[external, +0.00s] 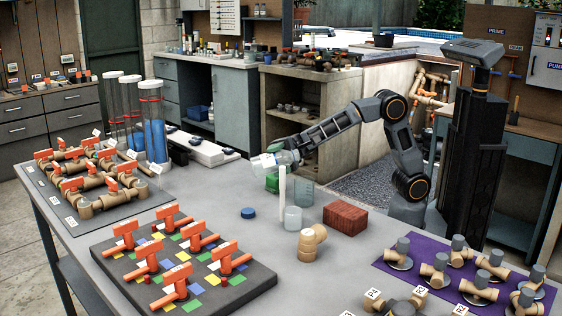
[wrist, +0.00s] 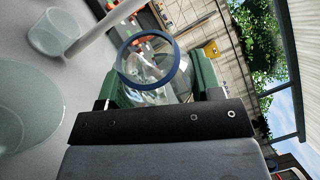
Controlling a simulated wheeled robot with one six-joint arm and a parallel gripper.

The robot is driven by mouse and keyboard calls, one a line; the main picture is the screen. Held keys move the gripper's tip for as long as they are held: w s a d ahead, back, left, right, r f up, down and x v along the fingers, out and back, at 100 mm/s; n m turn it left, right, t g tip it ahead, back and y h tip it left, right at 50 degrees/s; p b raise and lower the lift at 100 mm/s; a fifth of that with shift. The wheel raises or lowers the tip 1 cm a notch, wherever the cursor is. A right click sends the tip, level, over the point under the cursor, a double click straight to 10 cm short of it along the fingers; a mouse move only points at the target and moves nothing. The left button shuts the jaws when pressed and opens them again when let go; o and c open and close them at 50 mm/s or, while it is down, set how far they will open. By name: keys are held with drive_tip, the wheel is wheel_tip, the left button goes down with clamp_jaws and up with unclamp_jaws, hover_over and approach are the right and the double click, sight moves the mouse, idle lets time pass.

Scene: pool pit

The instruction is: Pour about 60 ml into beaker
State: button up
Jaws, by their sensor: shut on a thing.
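My gripper (external: 287,157) is shut on a clear bottle (external: 270,161), held tilted almost on its side above the table, its open mouth toward the left. In the wrist view the bottle's blue neck ring (wrist: 177,72) shows between my green fingers. A clear beaker (external: 292,219) stands upright on the table below and slightly right of the bottle. A larger clear beaker (external: 303,191) stands behind it. In the wrist view both vessels, the small one (wrist: 54,33) and the large one (wrist: 25,105), are at the left. I see no stream, and cannot read any liquid level.
A thin white rod (external: 282,187) stands upright beside the beaker, close to the bottle. A blue cap (external: 248,213), a red-brown brick (external: 345,218) and a tan pipe elbow (external: 311,243) lie nearby. Tall blue-filled cylinders (external: 155,139) stand at the back left.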

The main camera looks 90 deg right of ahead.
drive_tip(key=shift+s+r+n+y+b, duration=0.2)
drive_tip(key=shift+n+b, duration=0.35)
drive_tip(key=shift+b, duration=0.7)
drive_tip(key=shift+s+r+n+y+b, duration=0.1)
drive_tip(key=shift+r+n+y+b, duration=0.15)
drive_tip(key=shift+n+b, duration=0.65)
drive_tip(key=shift+w+r+b, duration=0.1)
drive_tip(key=shift+b, duration=0.45)
drive_tip(key=shift+w+r, duration=0.1)
drive_tip(key=shift+w, duration=0.5)
drive_tip(key=shift+r+n+g+y+b, duration=0.35)
drive_tip(key=shift+n+b, duration=0.2)
drive_tip(key=shift+b, duration=0.8)
drive_tip(key=shift+w+b, duration=0.2)
drive_tip(key=shift+b, duration=0.1)
